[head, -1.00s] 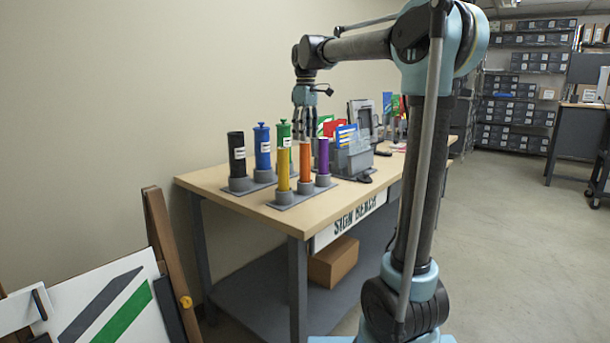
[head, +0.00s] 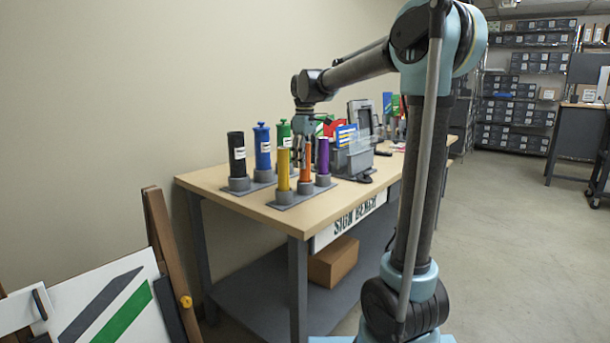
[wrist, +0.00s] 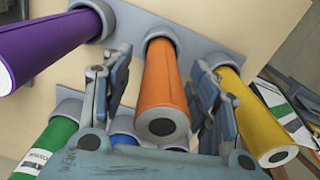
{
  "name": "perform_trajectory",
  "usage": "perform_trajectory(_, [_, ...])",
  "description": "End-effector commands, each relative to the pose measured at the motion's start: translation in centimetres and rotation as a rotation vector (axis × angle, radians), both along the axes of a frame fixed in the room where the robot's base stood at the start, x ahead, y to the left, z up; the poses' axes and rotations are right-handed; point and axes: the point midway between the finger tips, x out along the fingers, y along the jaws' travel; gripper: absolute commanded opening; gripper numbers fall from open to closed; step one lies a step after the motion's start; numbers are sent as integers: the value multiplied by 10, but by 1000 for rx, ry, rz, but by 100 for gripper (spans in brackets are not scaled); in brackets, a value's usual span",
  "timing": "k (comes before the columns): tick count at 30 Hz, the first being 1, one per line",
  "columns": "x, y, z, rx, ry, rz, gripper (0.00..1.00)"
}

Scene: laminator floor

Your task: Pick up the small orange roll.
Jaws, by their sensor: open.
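The small orange roll (head: 305,172) stands upright in a grey cup holder on the bench, between the yellow roll (head: 283,170) and the purple roll (head: 323,158). In the wrist view the orange roll (wrist: 165,95) rises between the two fingers of my gripper (wrist: 160,92). The fingers are open, one on each side of it, with a gap visible on the left. My gripper (head: 303,145) also shows in the head view, pointing down around the top of the orange roll and partly hiding it.
Blue (head: 262,147), green (head: 284,133) and black (head: 237,155) rolls stand behind and left on the wooden bench (head: 225,178). The yellow and purple rolls flank my fingers closely in the wrist view. A grey card holder (head: 352,158) stands to the right.

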Motion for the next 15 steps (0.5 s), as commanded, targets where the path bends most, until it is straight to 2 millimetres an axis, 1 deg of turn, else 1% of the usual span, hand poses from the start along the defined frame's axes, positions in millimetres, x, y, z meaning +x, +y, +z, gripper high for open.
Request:
perform_trajectory(4, [0,1,0,0,0,1,55])
perform_trajectory(5, [0,1,0,0,0,1,50])
perform_trajectory(6, [0,0,0,0,0,1,41])
perform_trajectory(11, [0,0,0,0,0,1,5])
perform_trajectory(12, [0,0,0,0,0,1,0])
perform_trajectory(15, [0,0,0,0,0,1,0])
